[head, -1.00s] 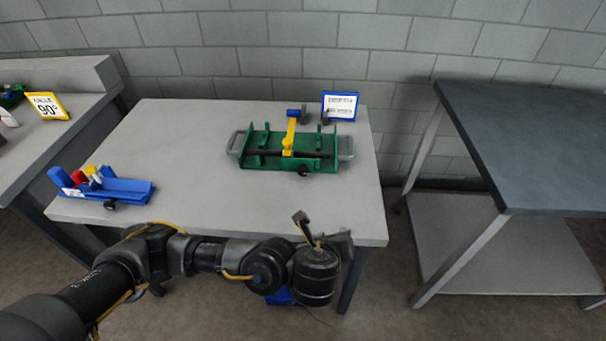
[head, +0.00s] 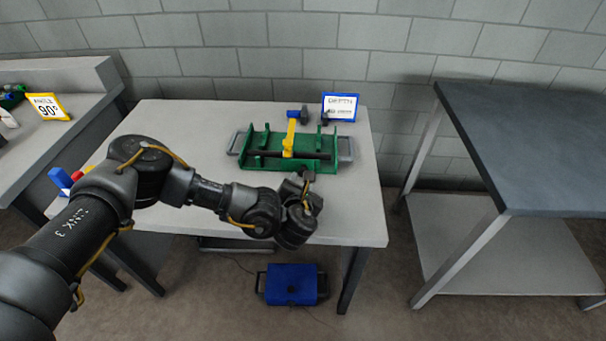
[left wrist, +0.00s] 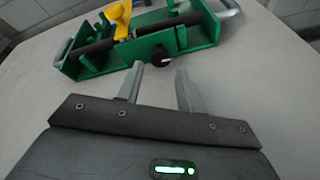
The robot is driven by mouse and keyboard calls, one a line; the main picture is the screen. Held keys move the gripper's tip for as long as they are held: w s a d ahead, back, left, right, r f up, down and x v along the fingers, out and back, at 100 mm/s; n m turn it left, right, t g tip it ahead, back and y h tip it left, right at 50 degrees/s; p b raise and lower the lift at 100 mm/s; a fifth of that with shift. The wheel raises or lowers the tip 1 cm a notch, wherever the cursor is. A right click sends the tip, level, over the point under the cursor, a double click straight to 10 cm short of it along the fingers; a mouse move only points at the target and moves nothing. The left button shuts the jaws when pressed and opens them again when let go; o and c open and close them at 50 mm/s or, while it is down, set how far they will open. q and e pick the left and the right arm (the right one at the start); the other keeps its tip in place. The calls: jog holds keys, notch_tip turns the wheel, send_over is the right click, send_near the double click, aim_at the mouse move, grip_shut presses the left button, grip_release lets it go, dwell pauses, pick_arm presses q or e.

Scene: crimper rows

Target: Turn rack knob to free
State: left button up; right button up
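The green rack (head: 262,160) stands on the grey table, with a yellow lever (head: 289,142) rising from its dark bar and grey handles at its ends. In the left wrist view the black round knob (left wrist: 161,57) with a pale mark sits on the near face of the green rack (left wrist: 145,47). My left gripper (left wrist: 158,78) is open, its two fingers apart and empty, just short of the knob. In the head view the left gripper (head: 305,178) is at the rack's near side and hides the knob. My right gripper is not in view.
A sign (head: 340,106) in a blue frame stands behind the rack. A blue fixture (head: 60,178) is mostly hidden behind my left arm. A blue box (head: 291,284) is on the floor. A dark-topped table (head: 530,140) stands right, across a gap.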

pick_arm(q)
jog(key=x, duration=0.4)
jog(key=shift+w+f, duration=0.2)
jog(key=shift+w, duration=0.4)
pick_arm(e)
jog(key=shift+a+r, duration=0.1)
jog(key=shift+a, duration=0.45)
